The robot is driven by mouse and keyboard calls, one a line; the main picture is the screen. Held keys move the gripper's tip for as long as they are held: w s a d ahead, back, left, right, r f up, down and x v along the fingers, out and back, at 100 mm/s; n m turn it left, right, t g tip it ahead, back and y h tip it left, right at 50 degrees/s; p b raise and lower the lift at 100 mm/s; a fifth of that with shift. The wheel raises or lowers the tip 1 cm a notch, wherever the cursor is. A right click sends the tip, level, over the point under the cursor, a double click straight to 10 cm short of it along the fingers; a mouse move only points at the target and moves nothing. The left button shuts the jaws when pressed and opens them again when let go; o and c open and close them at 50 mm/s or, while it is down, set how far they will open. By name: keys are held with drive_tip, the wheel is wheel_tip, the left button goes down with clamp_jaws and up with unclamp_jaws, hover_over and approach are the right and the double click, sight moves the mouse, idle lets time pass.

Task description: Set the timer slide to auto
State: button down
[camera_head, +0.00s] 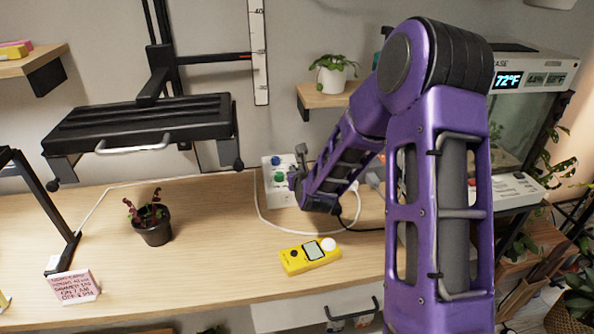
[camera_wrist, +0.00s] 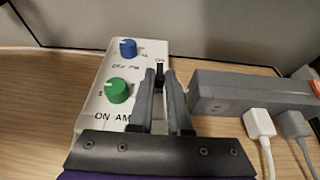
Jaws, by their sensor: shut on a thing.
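The white timer box (camera_head: 284,199) sits at the back of the wooden desk, left of my arm. It also shows in the wrist view (camera_wrist: 95,108), with a blue knob (camera_wrist: 128,48), a green knob (camera_wrist: 117,90) and printed lettering. A dark upright slide (camera_wrist: 160,72) is at the box's right side, below a small "ON" mark. My gripper (camera_wrist: 161,82) is over that right side, its two fingers close together and shut on the slide. The fingers hide the lower part of the slide track. In the head view my gripper (camera_head: 300,176) partly covers the box.
A grey power strip (camera_wrist: 240,90) with white and grey plugs lies close to the right of the fingers. A black lamp-like panel (camera_head: 140,125) hangs at left.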

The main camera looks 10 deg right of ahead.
drive_tip(key=shift+w, duration=0.1)
drive_tip(key=shift+w+f+b, duration=0.15)
drive_tip(key=shift+w+b, duration=0.55)
drive_tip(key=shift+w, duration=0.15)
drive_tip(key=c, duration=0.9)
unclamp_jaws()
drive_tip(key=shift+o, duration=0.2)
drive_tip(key=shift+r, duration=0.2)
